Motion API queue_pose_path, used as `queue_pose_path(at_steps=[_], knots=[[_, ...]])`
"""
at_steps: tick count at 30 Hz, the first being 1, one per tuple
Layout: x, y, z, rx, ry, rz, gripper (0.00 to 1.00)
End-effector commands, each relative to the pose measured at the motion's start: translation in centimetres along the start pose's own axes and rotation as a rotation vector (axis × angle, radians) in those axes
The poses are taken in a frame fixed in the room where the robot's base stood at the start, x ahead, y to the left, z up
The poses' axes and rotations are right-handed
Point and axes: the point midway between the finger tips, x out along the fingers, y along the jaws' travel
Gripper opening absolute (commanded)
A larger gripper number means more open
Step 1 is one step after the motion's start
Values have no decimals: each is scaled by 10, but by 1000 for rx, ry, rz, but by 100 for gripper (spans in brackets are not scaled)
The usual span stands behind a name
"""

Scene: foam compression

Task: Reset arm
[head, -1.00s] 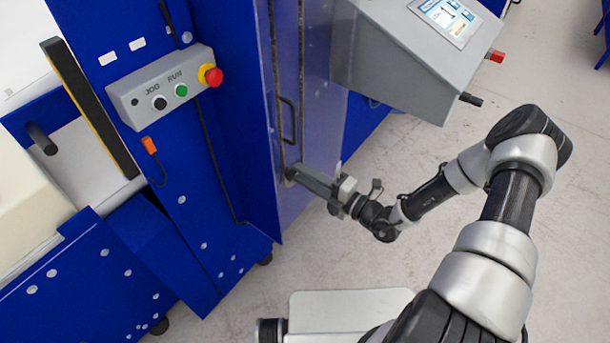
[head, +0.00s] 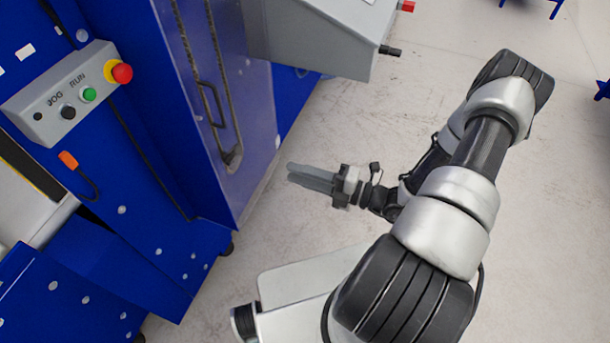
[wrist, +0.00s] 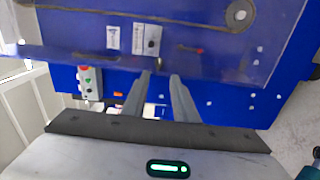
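My arm (head: 470,160) reaches out over the floor on the right of the head view, bent at the elbow. My gripper (head: 290,174) is in free space to the right of the blue machine's clear door (head: 235,120), apart from it. In the wrist view my gripper (wrist: 161,77) shows two grey fingers with a gap between them and nothing held. The door and the blue machine frame lie beyond the fingertips.
A control box (head: 70,95) with a red stop button is on the blue machine (head: 140,130) at left. A grey console (head: 315,35) stands behind the gripper. A black handle (head: 210,105) is on the door. Floor to the right is open.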

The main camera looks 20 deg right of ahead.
Motion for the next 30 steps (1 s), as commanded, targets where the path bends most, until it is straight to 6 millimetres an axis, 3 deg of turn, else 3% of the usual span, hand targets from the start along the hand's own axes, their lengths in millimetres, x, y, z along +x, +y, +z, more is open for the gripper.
queue_pose_path(at_steps=[6,23,26,30], knots=[[-15,0,0,0,0,0,26],[-15,2,-1,-14,11,-4,26],[-12,14,-7,-108,78,-33,26],[-7,48,-30,-429,309,-107,26]])
